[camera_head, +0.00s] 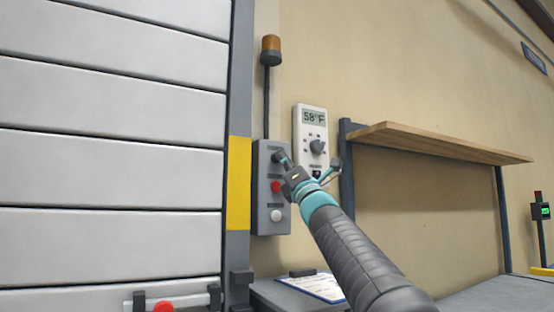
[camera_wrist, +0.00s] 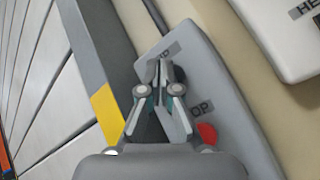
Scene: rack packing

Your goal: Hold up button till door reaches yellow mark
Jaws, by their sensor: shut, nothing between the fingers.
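The door (camera_head: 110,100) is made of light grey panels and fills the left of the head view; it also shows in the wrist view (camera_wrist: 45,70). The yellow mark (camera_head: 238,183) is a band on the grey door post, seen too in the wrist view (camera_wrist: 107,112). The grey button box (camera_head: 263,222) hangs right of the post, with a red button (camera_head: 276,186) and a white button (camera_head: 277,215). My gripper (camera_head: 281,157) is shut and empty, its tips at the box's top button, just below the partly hidden label.
An amber beacon (camera_head: 271,48) stands above the box. A white thermostat (camera_head: 312,118) reading 58°F is close on the right, beside my gripper. A wooden shelf (camera_head: 430,142) is further right. A clipboard (camera_head: 318,287) lies below. A red part (camera_head: 163,306) shows low on the door.

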